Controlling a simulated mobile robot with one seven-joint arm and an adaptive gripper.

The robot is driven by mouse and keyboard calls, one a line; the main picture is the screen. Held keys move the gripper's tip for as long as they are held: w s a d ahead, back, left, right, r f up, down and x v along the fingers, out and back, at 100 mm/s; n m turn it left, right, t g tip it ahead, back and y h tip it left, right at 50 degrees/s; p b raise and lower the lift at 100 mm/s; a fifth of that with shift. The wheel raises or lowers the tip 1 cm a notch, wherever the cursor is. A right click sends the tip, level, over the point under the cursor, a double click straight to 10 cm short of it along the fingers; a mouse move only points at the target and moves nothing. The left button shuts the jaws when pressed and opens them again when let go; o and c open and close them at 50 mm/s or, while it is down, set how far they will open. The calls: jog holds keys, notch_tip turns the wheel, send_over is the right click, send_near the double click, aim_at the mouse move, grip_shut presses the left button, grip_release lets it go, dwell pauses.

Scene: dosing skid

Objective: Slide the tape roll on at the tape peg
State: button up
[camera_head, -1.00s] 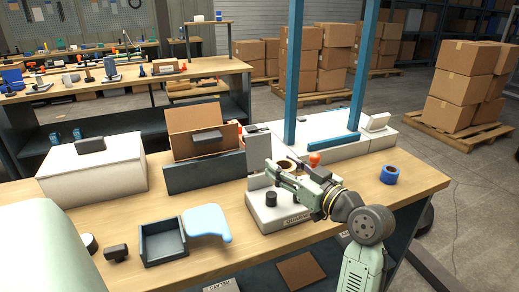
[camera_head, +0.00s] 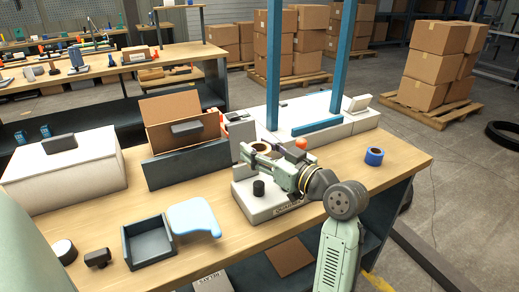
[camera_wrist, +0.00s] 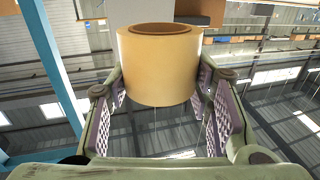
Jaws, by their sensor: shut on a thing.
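The tape roll is a tan ring with a brown core. It shows large between my finger pads in the wrist view (camera_wrist: 158,70) and small at the end of my arm in the head view (camera_head: 261,147). My gripper (camera_head: 264,155) is shut on it and holds it above the rear of a pale labelled stand (camera_head: 285,207). A short black upright post (camera_head: 258,188) rises from this stand, in front of and below my gripper. I cannot tell whether this post is the tape peg. My gripper and arm hide part of the stand.
A blue tape roll (camera_head: 374,156) lies on the bench at the right. A blue frame (camera_head: 273,70) rises behind my gripper, and an orange knob (camera_head: 301,144) is close by. A dark open tray (camera_head: 147,241) and a light-blue flat piece (camera_head: 194,217) lie left. The front bench is partly clear.

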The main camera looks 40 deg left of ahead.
jog(key=b, duration=0.4)
send_over(260, 184)
jog(key=shift+f, duration=2.7)
jog(key=shift+f+b, duration=2.3)
jog(key=shift+b, duration=0.3)
jog(key=o, duration=1.2)
jog(key=shift+d, duration=0.1)
jog(key=d, duration=0.4)
jog(key=s+d, duration=0.1)
jog(key=d, duration=0.6)
jog(key=shift+s+d, duration=0.35)
jog(key=shift+d, duration=0.05)
